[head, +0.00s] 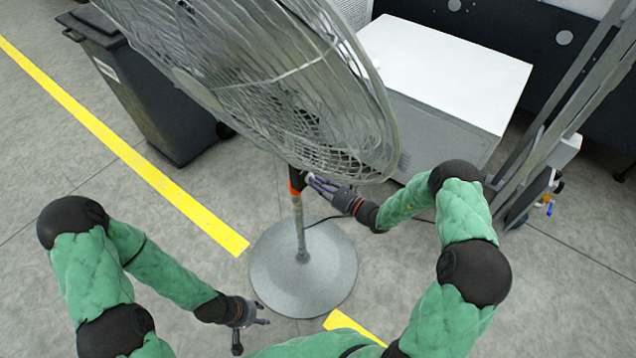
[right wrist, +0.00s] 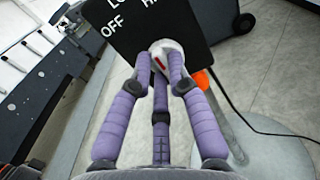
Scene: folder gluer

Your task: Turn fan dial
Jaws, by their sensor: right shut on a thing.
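A large grey pedestal fan (head: 302,258) stands on a round base, its wire cage (head: 270,90) tilted over the top of the head view. In the right wrist view its black control plate (right wrist: 180,25) carries white letters, with "OFF" readable and other words cut off. A pale dial (right wrist: 165,55) with a red mark sits on this plate. My right gripper (head: 314,180) is at the fan's neck under the cage; in the right wrist view its purple fingers (right wrist: 162,75) are shut around the dial. My left gripper (head: 250,318) is low at the left of the base, apart from the fan; its finger opening is unclear.
A white-topped box (head: 450,65) stands behind the fan on the right. A dark wheeled bin (head: 150,95) is at the upper left. A metal frame (head: 545,150) stands at the right. Yellow floor lines (head: 130,155) cross the grey floor. A black cable (right wrist: 265,130) runs beside the pole.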

